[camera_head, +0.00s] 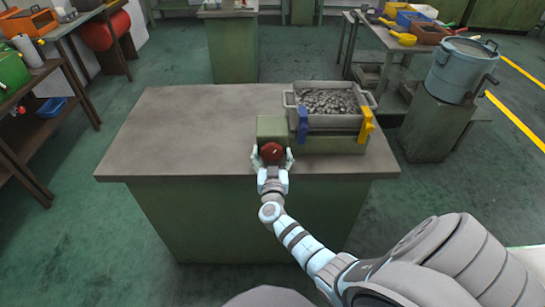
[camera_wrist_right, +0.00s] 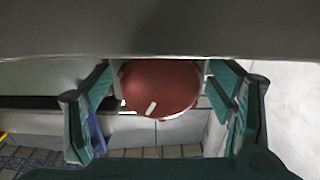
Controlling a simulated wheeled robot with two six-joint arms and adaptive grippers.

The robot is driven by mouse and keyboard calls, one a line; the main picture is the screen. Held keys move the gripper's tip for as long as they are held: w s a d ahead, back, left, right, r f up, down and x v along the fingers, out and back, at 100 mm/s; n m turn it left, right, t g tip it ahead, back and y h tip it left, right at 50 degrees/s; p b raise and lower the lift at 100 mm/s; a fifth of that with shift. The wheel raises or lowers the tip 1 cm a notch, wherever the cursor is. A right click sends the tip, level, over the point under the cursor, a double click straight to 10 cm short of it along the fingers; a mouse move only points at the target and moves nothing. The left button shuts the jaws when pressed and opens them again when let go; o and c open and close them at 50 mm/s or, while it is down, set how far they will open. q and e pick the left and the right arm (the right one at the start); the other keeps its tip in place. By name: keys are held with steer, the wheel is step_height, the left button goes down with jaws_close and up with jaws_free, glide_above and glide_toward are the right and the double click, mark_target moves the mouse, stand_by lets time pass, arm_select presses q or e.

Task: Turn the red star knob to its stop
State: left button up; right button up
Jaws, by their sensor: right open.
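The red knob (camera_head: 271,152) is on the front of a green box (camera_head: 271,127) near the table's front edge. In the right wrist view the knob (camera_wrist_right: 160,88) is a round red face with a short white mark low and left of its middle. My right gripper (camera_head: 272,160) is open, with one finger on each side of the knob. In the right wrist view the right gripper (camera_wrist_right: 160,105) has its teal fingers left and right of the knob; I cannot tell whether they touch it. My left gripper is not in view.
A grey tray of metal pieces (camera_head: 328,102) stands on the green machine right of the knob, with a blue lever (camera_head: 303,125) and a yellow lever (camera_head: 366,124) in front. The table's left half (camera_head: 180,135) is clear. A blue pot (camera_head: 460,72) stands farther right.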

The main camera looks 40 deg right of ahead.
steer(key=shift+r, duration=0.1)
steer(key=c, duration=1.2)
steer(key=shift+w+m, duration=0.1)
steer(key=shift+m, duration=0.2)
steer(key=shift+m+p, duration=0.5)
steer(key=shift+m, duration=2.7)
steer(key=o, duration=1.2)
